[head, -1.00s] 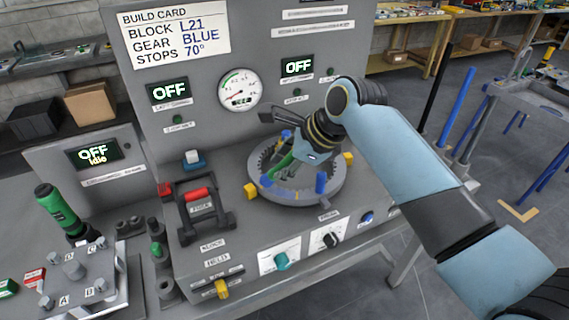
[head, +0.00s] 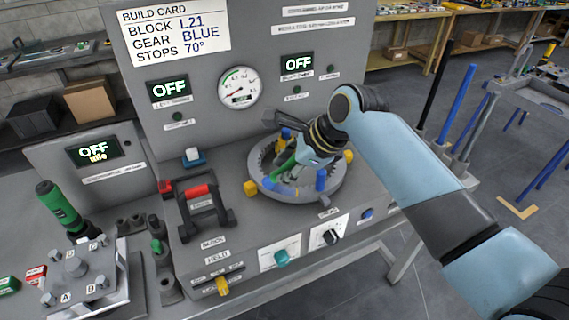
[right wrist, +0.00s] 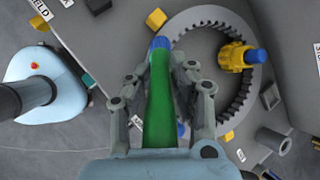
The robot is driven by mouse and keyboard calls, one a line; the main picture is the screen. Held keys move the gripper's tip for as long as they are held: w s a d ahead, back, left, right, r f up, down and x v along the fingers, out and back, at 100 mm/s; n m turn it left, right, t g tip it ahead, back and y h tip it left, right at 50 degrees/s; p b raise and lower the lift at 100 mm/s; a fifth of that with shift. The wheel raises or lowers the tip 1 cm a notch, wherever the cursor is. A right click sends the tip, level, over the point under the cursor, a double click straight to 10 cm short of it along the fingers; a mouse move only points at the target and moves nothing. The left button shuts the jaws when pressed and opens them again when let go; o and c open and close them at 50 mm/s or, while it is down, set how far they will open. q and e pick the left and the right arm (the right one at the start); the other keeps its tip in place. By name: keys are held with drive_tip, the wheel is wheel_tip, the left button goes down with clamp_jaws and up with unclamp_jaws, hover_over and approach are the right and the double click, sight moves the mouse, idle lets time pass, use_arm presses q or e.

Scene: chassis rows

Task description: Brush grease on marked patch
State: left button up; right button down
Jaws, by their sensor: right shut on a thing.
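My right gripper (head: 297,168) is over the toothed grey ring (head: 335,190) on the machine deck. It is shut on a green-handled brush (head: 283,165). In the right wrist view the green handle (right wrist: 159,105) lies between the two fingers (right wrist: 163,75), with a blue end (right wrist: 160,43) beyond them near the ring's inner edge. The ring also shows there (right wrist: 215,14). I cannot tell whether the brush touches the ring. I cannot make out the marked patch. My left gripper is not in view.
Yellow (head: 250,188) and blue (head: 321,180) blocks stand around the ring. A yellow part with a blue end (right wrist: 235,57) is inside it. A green-and-black tool (head: 60,207) stands farther left. Knobs line the front panel.

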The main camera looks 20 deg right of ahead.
drive_tip(key=shift+s+d+r+p, duration=0.2)
drive_tip(key=shift+s+d+p, duration=0.15)
drive_tip(key=shift+p, duration=0.1)
drive_tip(key=shift+s+d, duration=1.85)
drive_tip(key=shift+s, duration=0.05)
drive_tip(key=shift+w+a+f, duration=0.2)
drive_tip(key=shift+w+a, duration=2.2)
drive_tip(key=shift+w, duration=0.1)
drive_tip(key=shift+s+d, duration=2.4)
drive_tip(key=shift+s, duration=0.1)
drive_tip(key=shift+w+a, duration=2.45)
drive_tip(key=shift+w, duration=0.05)
drive_tip(key=shift+d, duration=0.1)
